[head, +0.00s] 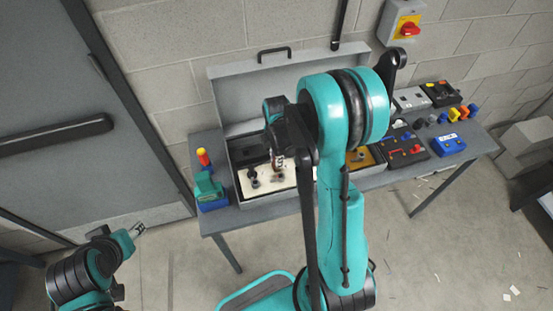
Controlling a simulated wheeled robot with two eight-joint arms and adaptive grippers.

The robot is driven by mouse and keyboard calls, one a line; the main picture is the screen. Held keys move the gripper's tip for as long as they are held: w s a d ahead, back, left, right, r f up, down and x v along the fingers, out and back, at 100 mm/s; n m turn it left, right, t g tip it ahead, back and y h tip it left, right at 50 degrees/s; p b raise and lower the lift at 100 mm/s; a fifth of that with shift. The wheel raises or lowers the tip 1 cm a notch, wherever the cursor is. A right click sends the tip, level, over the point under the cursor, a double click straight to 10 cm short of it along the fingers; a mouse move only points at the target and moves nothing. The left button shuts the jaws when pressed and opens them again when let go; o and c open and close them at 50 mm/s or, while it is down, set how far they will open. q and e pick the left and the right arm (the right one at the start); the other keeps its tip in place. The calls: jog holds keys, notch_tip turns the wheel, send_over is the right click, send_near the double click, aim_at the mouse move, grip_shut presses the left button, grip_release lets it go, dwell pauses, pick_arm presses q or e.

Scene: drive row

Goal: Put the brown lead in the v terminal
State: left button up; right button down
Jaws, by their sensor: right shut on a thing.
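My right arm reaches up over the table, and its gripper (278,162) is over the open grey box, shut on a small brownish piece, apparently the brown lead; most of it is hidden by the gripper. Below is a cream panel (262,188) in the box with dark round terminals (254,181). Their letters are too small to read, so I cannot tell which is v. Whether the lead touches a terminal is unclear. My left gripper (138,230) hangs empty over the floor at the lower left, too small to tell open from shut.
The grey box lid (230,92) stands open against the wall. My right arm hides the box's middle. A teal-and-blue item (208,190) stands at the table's left end. Black and red units (404,150), a blue box (448,145) and coloured pieces (457,113) fill the right.

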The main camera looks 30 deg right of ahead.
jog(key=shift+f+b, duration=1.3)
jog(key=shift+f, duration=0.05)
jog(key=c, duration=1.3)
grip_release()
notch_tip(320, 180, up, 12)
jog(key=shift+r, duration=0.1)
jog(key=shift+s+a, duration=0.15)
jog(key=shift+a, duration=0.05)
jog(key=s+a+m+t+b, duration=0.2)
jog(key=s+a+m, duration=0.1)
jog(key=m, duration=0.2)
jog(key=s+a+f+m+t+b, duration=0.1)
jog(key=s+a+m+t+b, duration=0.1)
jog(key=m, duration=0.4)
jog(key=s+a+f+m+t+b, duration=0.1)
jog(key=s+a+m+t+b, duration=0.2)
jog(key=s+a+m+b, duration=0.1)
jog(key=shift+s+a+m, duration=0.6)
jog(key=shift+s+m, duration=0.3)
jog(key=shift+m, duration=0.1)
